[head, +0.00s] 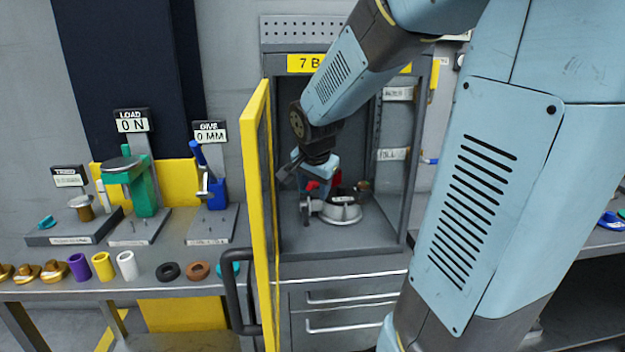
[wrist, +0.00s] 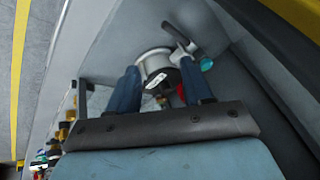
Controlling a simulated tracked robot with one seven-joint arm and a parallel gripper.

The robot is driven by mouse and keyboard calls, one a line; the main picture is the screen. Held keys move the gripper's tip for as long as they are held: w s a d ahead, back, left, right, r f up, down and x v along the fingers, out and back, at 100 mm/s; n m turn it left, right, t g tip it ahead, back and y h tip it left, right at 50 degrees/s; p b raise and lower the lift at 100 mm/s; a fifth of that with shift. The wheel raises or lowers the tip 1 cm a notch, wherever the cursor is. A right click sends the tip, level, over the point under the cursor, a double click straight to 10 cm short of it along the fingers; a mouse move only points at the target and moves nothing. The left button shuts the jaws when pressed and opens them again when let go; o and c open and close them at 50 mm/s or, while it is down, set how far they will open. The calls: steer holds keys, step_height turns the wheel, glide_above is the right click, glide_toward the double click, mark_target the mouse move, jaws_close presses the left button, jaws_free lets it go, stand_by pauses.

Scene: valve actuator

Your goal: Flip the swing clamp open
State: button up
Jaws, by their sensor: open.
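A round light-grey fixture (head: 343,211) stands on the cabinet floor, with red and dark parts on and around it. It also shows in the wrist view (wrist: 152,62), beyond my fingers. A dark lever on a grey arm (wrist: 178,33) reaches out from the fixture's far side; it looks like the swing clamp, but its pivot is hard to make out. My gripper (wrist: 160,76) is open, its two blue fingers pointing at the fixture. In the head view my gripper (head: 318,178) is inside the cabinet just above the fixture. I cannot tell whether it touches anything.
The yellow cabinet door (head: 256,200) stands open left of my arm. The cabinet's side walls are close around the gripper. Drawers (head: 345,297) lie below the cabinet floor. A bench at left holds a green press (head: 143,185), a blue gauge stand (head: 218,190) and several coloured rings.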

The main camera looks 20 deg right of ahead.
steer(key=shift+s+a, duration=0.25)
steer(key=shift+s, duration=0.35)
steer(key=shift+s+a, duration=0.25)
steer(key=shift+s, duration=0.35)
